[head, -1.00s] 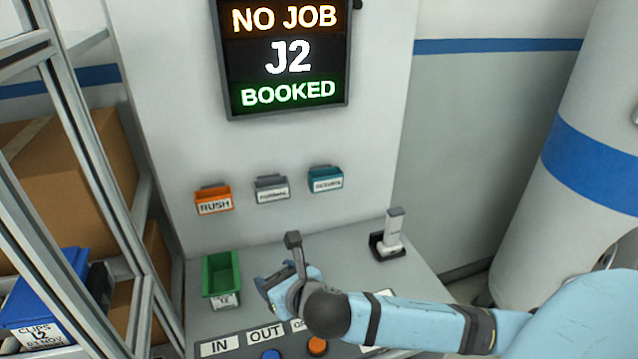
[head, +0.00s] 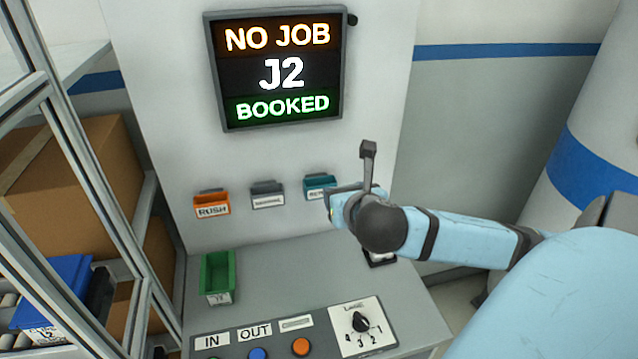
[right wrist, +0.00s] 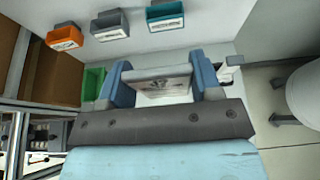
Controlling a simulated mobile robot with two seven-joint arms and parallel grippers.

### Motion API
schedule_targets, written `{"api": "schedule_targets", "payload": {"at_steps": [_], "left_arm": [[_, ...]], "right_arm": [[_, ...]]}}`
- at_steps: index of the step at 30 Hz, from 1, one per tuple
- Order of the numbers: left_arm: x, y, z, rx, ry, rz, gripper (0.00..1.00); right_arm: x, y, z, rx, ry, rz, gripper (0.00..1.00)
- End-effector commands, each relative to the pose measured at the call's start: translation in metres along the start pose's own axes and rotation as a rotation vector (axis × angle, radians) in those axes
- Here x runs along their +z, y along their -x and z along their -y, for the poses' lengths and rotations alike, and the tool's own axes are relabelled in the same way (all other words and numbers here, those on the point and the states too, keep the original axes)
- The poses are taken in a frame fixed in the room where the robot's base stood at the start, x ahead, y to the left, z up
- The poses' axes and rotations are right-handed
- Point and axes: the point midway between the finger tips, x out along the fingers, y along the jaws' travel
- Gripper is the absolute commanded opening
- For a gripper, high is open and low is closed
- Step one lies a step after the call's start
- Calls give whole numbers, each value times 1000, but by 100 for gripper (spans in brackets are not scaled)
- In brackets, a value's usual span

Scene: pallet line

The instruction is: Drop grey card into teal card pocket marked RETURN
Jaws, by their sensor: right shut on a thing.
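The teal card pocket (head: 318,183) is on the upright panel, at the right end of a row of three; its label is partly covered by my right gripper in the head view. It also shows at the top of the right wrist view (right wrist: 166,10). My right gripper (head: 337,200) is just in front of and to the right of that pocket, apart from it in the wrist view. It is shut on the grey card (right wrist: 163,88), which lies between the two blue fingers in the right wrist view; the head view hides the card. My left gripper is not in view.
An orange RUSH pocket (head: 212,203) and a grey pocket (head: 267,195) are left of the teal one. A green bin (head: 218,277) and a dial (head: 360,322) with buttons are on the desk below. A lit screen (head: 280,68) hangs above. A shelf rack stands left.

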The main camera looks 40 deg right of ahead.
Motion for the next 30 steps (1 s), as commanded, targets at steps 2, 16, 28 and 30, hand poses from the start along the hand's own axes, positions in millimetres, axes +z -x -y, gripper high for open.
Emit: {"api": "schedule_targets", "payload": {"at_steps": [2,16,28,30], "left_arm": [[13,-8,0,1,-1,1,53],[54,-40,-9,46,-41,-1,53],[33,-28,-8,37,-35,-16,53],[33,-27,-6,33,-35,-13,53]], "right_arm": [[-3,-6,1,-4,-5,4,33],[25,-58,1,-5,-7,0,33],[66,-153,1,-3,-7,-1,33],[72,-167,2,-4,-7,0,33]]}}
